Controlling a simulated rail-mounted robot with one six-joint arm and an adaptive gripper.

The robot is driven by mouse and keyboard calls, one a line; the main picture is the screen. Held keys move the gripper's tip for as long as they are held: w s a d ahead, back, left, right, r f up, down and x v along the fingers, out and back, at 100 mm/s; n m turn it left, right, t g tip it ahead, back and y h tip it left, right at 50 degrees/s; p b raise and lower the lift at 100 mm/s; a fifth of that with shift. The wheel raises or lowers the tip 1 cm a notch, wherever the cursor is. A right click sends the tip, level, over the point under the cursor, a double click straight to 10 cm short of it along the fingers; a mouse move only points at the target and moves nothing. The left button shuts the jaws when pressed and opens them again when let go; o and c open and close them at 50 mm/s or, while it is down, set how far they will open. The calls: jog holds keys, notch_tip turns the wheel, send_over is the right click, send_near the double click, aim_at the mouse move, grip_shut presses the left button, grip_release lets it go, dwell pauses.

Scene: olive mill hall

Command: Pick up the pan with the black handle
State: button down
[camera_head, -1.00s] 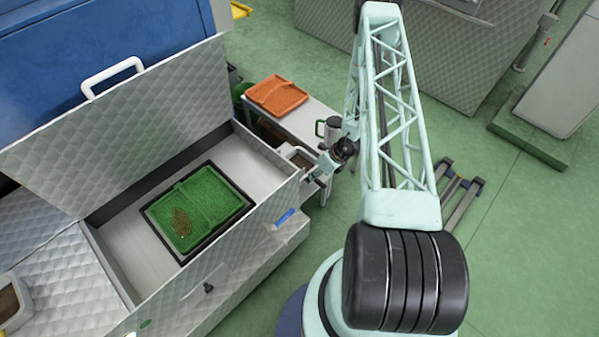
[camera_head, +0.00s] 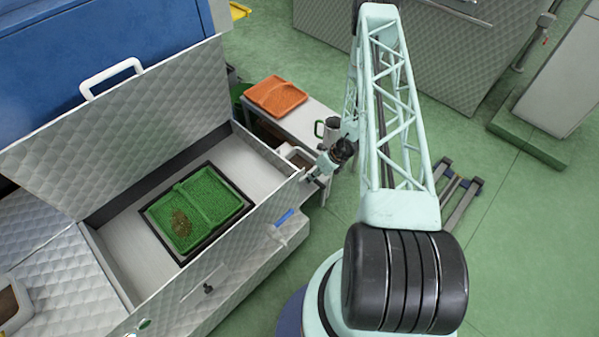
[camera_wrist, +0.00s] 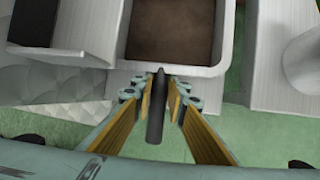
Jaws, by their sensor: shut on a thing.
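The pan with the black handle is a pale, straight-sided pan (camera_wrist: 224,70) with brown contents, at the top middle of the wrist view. Its black handle (camera_wrist: 156,125) points down the picture, between my fingers. My gripper (camera_wrist: 164,97) is shut on this handle, one finger on each side. In the head view, the pan (camera_head: 297,155) shows only in part behind the box wall, beside the small white table. My gripper (camera_head: 313,176) is at its near right side there. I cannot tell whether the pan touches the surface below it.
An open quilted-metal box (camera_head: 250,195) on the left holds a green tray (camera_head: 215,190) with a brown heap. Its raised lid (camera_head: 130,120) has a white handle. An orange tray (camera_head: 277,95) lies on the white table (camera_head: 315,112), near a grey jug (camera_head: 332,128).

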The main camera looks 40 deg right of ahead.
jog(key=shift+r, duration=0.15)
jog(key=shift+r+p, duration=0.35)
jog(key=shift+r, duration=1.35)
jog(key=s+d+p, duration=0.2)
jog(key=s, duration=1.6)
jog(key=shift+f, duration=0.1)
jog(key=shift+d, duration=0.1)
